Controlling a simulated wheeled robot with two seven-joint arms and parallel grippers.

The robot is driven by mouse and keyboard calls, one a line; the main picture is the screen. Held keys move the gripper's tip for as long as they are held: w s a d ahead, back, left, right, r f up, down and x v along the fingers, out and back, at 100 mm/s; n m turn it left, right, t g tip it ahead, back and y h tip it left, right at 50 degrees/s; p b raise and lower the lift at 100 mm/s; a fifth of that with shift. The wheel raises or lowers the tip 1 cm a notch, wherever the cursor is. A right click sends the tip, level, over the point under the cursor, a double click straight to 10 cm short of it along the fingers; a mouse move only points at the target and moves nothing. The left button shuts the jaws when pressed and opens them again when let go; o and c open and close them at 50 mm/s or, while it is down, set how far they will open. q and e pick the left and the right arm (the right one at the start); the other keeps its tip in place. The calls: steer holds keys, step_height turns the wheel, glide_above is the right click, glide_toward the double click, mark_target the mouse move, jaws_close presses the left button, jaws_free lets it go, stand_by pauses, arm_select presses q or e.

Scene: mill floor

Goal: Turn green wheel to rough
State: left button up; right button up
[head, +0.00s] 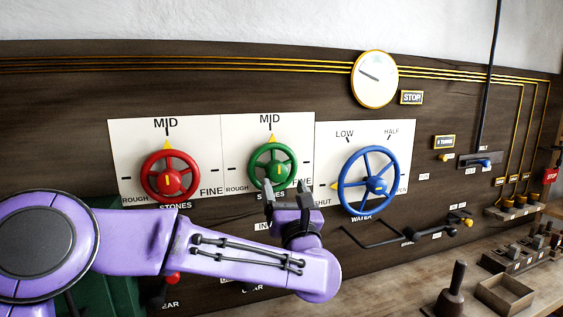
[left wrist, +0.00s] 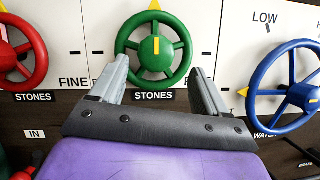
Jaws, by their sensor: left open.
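The green wheel (head: 272,167) is on a white panel marked ROUGH, MID and FINE. Its yellow pointer (head: 271,139) is at MID, at the top. My left gripper (head: 288,190) is open in front of the wheel's lower part. In the left wrist view the green wheel (left wrist: 154,47) shows between and beyond the two open fingers of my left gripper (left wrist: 157,80), with nothing held. Whether a finger touches the rim I cannot tell. The ROUGH mark (head: 237,188) is at the wheel's lower left. My right gripper is not in view.
A red wheel (head: 170,178) is left of the green one, its pointer also at MID. A blue wheel (head: 367,181) is close on the right, its pointer near SHUT. A bench (head: 405,287) with a small box (head: 504,295) is at the lower right.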

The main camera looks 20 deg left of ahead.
mark_target(277, 171)
arm_select(q)
steer(key=w+a+r+p, duration=0.2)
steer(key=r, duration=0.1)
steer(key=shift+a, duration=0.15)
steer(key=w, duration=0.1)
steer(key=w+a+p, duration=0.1)
steer(key=w, duration=0.1)
steer(key=w+a, duration=0.1)
steer(key=shift+w+r+p, duration=0.15)
steer(key=shift+w+p, duration=0.15)
steer(key=shift+s+d+r, duration=0.1)
steer(key=shift+s+r, duration=0.05)
steer(key=shift+s, duration=0.15)
steer(key=shift+w, duration=0.1)
steer(key=c, duration=1)
steer(key=shift+o, duration=0.3)
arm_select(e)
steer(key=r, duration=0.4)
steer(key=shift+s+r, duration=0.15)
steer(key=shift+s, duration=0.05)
